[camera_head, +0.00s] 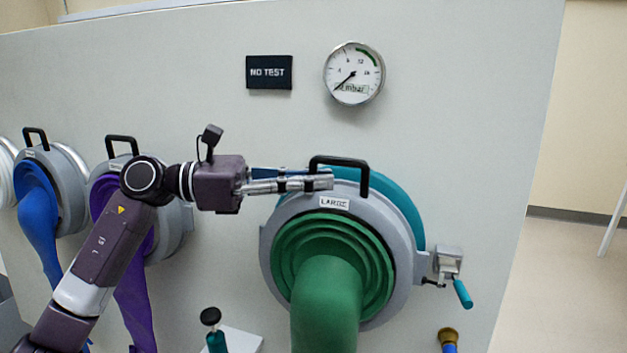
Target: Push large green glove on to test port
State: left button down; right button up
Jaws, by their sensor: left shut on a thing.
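The large green glove (327,300) hangs from a grey ring (281,222) with a white "LARGE" label. The ring has a black handle (340,162) on top. Behind it, a teal ring, the test port (408,205), shows along the upper right edge; the rest of it is hidden. The grey ring sits in front of it, and I cannot tell whether they touch. My left gripper (328,182) reaches in from the left and is shut on the black handle at its left side. My right gripper is out of view.
A clamp with a teal lever (462,292) is right of the port. Purple (135,285) and blue (40,225) gloves hang at left. A black knob (211,317) stands low in front. A gauge (354,74) and "NO TEST" sign (269,72) are above.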

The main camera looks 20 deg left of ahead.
pick_arm(q)
jog(key=shift+w+p, duration=0.35)
jog(key=shift+w, duration=0.95)
dwell(0.6)
jog(key=shift+w, duration=0.25)
dwell(0.6)
